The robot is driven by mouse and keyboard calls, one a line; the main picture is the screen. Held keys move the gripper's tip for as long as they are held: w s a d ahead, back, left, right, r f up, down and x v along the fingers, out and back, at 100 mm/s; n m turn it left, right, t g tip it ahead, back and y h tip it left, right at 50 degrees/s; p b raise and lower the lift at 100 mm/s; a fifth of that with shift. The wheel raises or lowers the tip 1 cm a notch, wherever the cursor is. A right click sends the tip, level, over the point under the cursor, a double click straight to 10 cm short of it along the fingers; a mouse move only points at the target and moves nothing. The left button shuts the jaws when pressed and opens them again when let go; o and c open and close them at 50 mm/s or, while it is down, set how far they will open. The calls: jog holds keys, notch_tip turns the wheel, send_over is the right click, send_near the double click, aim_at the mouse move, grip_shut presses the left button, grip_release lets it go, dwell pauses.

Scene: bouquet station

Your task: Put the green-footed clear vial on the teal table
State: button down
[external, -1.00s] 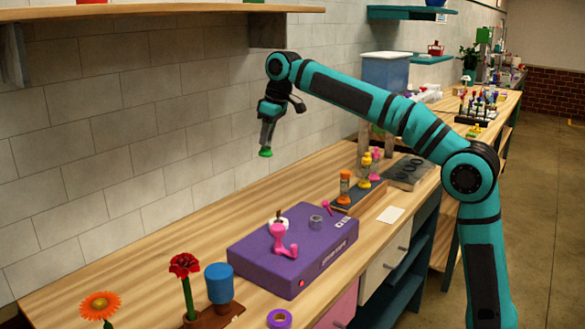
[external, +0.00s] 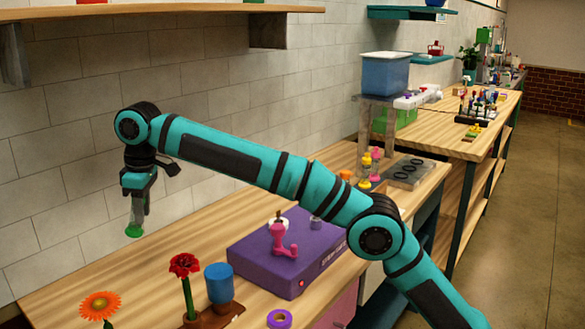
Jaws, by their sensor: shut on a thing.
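My gripper (external: 141,200) is at the left, high above the wooden bench and in front of the tiled wall. It is shut on the green-footed clear vial (external: 135,227). The vial hangs roughly upright with its green foot down, clear of any surface. Its upper part is partly hidden by the fingers. I cannot make out a teal table in this view.
A purple box (external: 290,250) with a pink lever stands on the wooden bench (external: 180,238). A red flower (external: 185,265), an orange flower (external: 100,305) and a blue-topped object (external: 219,283) stand in front. Bare bench lies behind them.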

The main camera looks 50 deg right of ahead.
jog(key=s+a+f+n, duration=0.1)
jog(key=s+a+n, duration=0.2)
jog(key=a+n, duration=0.4)
jog(key=s+a+f+n+t+h, duration=0.1)
jog(key=a+n, duration=0.5)
jog(key=n, duration=1.5)
jog(key=shift+s+a+f, duration=0.4)
jog(key=shift+s+f, duration=0.2)
jog(key=shift+s, duration=0.4)
jog(key=shift+f, duration=0.1)
notch_tip(320, 180, down, 10)
jog(key=shift+r, duration=0.1)
